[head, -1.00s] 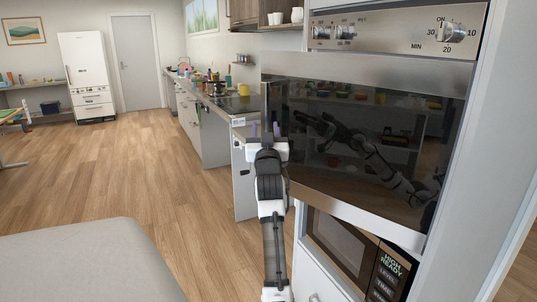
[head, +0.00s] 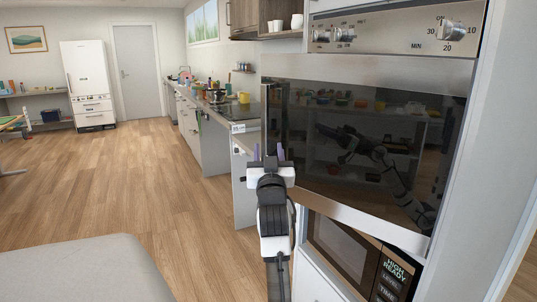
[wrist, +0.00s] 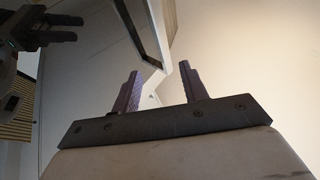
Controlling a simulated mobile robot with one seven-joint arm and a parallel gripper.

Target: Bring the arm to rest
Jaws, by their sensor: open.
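My gripper (head: 268,153) is in the middle of the head view, at the end of my outstretched arm, in front of the oven's left edge. Its two purple-grey fingers stand apart with nothing between them. In the wrist view the open fingers (wrist: 157,90) point up at a pale surface, and a dark reflecting panel fills the upper left. I cannot tell the exact gap between my gripper and the oven front.
The built-in oven (head: 370,150) with a dark glass front stands close on the right, above a microwave (head: 345,243). A counter (head: 240,112) with kitchen items runs behind my gripper. The wooden floor (head: 130,185) on the left is open. A grey surface (head: 75,270) lies at lower left.

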